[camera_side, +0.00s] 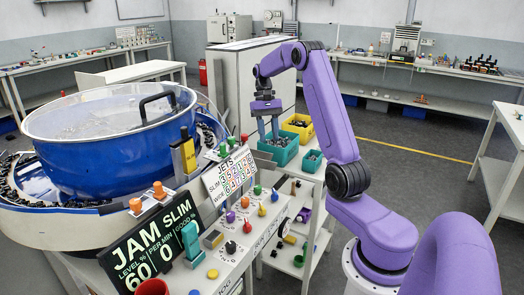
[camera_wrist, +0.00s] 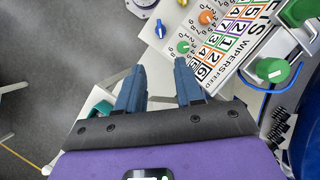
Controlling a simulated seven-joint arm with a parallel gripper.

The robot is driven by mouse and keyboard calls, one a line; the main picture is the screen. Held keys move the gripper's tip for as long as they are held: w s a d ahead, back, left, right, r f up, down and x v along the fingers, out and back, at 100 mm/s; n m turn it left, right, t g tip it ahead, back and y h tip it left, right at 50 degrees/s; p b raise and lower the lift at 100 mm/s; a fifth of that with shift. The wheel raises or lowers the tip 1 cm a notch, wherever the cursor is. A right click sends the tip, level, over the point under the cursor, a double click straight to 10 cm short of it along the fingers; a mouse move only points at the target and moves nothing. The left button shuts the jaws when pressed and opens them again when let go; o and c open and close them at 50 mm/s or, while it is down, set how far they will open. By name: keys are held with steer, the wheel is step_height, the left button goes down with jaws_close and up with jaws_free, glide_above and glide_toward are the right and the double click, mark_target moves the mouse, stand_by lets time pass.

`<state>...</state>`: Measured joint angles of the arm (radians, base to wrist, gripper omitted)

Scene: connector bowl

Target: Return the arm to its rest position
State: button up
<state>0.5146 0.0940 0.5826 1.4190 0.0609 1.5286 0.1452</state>
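My purple arm reaches over the shelf unit beside the blue bowl. My gripper (camera_side: 269,134) points down over a teal bin (camera_side: 279,154) in the side view. In the wrist view my gripper (camera_wrist: 158,70) has its two blue-grey fingers apart, with nothing seen between them. Whether the fingertips are inside the bin or just above it, I cannot tell.
The blue bowl (camera_side: 112,155) with a clear lid stands at left. The control panel (camera_side: 230,172) with knobs is near my gripper; the JAM/SLIM display (camera_side: 150,245) stands in front. A yellow bin (camera_side: 298,127) and a smaller teal bin (camera_side: 312,161) sit beside the teal bin.

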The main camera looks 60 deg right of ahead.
steer(key=s+a+r+n+t+h, duration=0.15)
steer(key=a+n, duration=0.35)
steer(key=a, duration=0.7)
steer(key=s+a+r+n+h, duration=0.15)
steer(key=a+n, duration=0.35)
steer(key=a, duration=0.6)
steer(key=s+a+f+n, duration=0.1)
steer(key=s+a+n, duration=0.2)
steer(key=s, duration=0.4)
steer(key=s+a+f+n+t, duration=0.1)
steer(key=s+n, duration=0.3)
steer(key=s, duration=0.4)
steer(key=s+a+f+n+t, duration=0.1)
steer(key=s+a+n, duration=0.3)
steer(key=s, duration=0.3)
steer(key=shift+s+a+f, duration=0.3)
steer(key=shift+s, duration=0.1)
